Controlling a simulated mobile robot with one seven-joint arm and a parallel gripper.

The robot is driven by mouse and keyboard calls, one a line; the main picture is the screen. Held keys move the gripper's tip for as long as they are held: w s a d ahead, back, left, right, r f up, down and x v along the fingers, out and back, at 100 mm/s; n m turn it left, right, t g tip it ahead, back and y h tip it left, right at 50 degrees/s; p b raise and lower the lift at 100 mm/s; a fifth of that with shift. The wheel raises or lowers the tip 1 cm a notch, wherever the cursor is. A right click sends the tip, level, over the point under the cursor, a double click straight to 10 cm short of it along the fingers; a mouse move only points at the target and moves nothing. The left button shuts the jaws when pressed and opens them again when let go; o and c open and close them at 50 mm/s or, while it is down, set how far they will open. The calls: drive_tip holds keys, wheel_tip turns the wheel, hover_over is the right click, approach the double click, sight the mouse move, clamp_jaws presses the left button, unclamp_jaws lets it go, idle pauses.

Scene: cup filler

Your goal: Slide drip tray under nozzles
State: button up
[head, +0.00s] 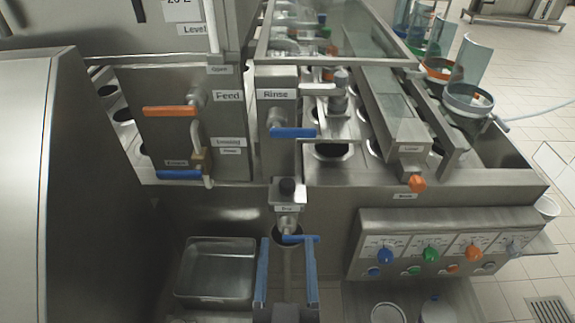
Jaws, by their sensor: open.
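A shallow rectangular metal tray (215,272), which looks like the drip tray, sits low at the left of the lower bay. It looks empty. My gripper (287,250) points forward at the bottom centre, with its two blue fingers spread apart and nothing held between them. The tray is to the left of the fingers, apart from them. A pipe with a blue valve handle (300,238) shows just beyond the fingertips. I cannot tell which parts are the nozzles.
Blue and orange valve handles stick out above, including the orange feed handle (170,111) and blue rinse handle (293,133). A control panel (440,247) with coloured knobs juts out at right. White containers (388,313) stand below it. A large metal housing (25,190) fills the left side.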

sight(287, 192)
drive_tip(key=w+p, duration=0.1)
drive_tip(key=w, duration=1.1)
drive_tip(key=shift+w+f, duration=0.1)
drive_tip(key=shift+w, duration=0.25)
clamp_jaws()
idle(1.0)
